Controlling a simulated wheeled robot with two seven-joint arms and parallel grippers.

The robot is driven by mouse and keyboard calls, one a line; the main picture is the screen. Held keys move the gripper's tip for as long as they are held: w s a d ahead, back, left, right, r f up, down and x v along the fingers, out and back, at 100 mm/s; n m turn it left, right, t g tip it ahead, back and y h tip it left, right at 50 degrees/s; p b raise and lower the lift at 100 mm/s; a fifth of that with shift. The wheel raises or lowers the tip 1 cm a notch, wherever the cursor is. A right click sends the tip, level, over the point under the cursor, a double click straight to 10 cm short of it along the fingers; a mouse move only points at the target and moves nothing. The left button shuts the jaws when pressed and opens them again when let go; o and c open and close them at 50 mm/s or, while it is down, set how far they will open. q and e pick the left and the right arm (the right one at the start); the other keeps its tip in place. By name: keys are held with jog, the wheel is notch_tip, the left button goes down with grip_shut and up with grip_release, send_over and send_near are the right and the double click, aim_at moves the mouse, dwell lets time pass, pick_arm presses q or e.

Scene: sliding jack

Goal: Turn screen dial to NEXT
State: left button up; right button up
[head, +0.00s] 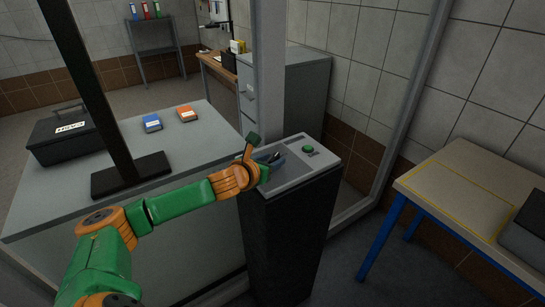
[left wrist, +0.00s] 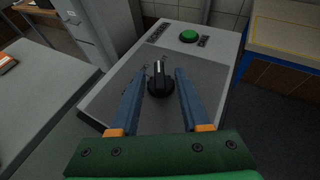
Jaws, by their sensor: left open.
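The screen dial (left wrist: 159,82) is a black round knob with a raised grip bar and a pale pointer mark. It sits on the sloping grey top of a dark pedestal (head: 285,230). In the left wrist view the bar points up the picture, toward the green button side. My left gripper (left wrist: 160,77) is open, its two blue-grey fingers on either side of the dial with gaps to it. In the head view my left gripper (head: 272,158) is over the panel, partly hiding the dial. The labels by the dial are too small to read. My right gripper is not in view.
A green button (head: 307,149) is on the panel's far part. A grey counter (head: 200,150) with a black toolbox (head: 65,138) and blue and orange boxes stands left. A metal frame post (head: 270,70) rises behind the pedestal. A blue-legged table (head: 470,195) stands right.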

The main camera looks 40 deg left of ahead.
pick_arm(q)
jog(key=shift+w+f, duration=0.1)
jog(key=shift+w, duration=0.05)
jog(key=shift+s, duration=0.25)
jog(key=shift+c, duration=0.7)
grip_shut()
